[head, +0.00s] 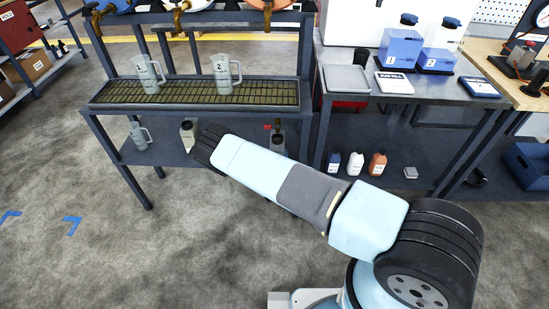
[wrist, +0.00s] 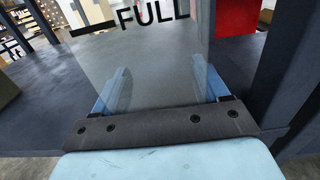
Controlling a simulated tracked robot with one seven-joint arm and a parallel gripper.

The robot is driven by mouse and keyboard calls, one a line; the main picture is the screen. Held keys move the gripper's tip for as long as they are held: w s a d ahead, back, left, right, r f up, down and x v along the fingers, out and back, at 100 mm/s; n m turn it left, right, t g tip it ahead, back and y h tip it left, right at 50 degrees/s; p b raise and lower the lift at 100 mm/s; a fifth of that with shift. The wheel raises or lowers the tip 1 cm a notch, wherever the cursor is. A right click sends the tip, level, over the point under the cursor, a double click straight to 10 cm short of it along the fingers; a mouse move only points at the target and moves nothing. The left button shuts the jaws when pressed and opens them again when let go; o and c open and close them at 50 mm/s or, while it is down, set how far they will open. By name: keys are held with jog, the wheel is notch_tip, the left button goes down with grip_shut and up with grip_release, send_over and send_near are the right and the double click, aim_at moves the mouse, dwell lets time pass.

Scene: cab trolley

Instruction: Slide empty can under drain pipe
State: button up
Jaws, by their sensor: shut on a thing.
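In the wrist view my gripper (wrist: 160,90) is shut on a grey, see-through can (wrist: 150,58) marked FULL, with one blue finger on each side. The can stands upright at the dark lower shelf. It appears to be the grey can (head: 277,143) partly hidden behind my arm in the head view, near the trolley's right leg. A small red-handled fitting (head: 267,127) shows just above it, perhaps the drain valve; the pipe's outlet is not clear. My gripper is hidden behind my arm in the head view.
Two jugs stand on the drip grate (head: 190,93) above. The trolley's right leg (wrist: 285,75) is close beside the can.

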jog(key=shift+w, duration=1.2)
jog(key=shift+f, duration=0.15)
jog(key=shift+f, duration=0.1)
jog(key=o, duration=1.5)
jog(key=shift+s, duration=0.15)
jog(key=s, duration=1.3)
jog(key=shift+s+a, duration=0.2)
jog(key=shift+s, duration=0.05)
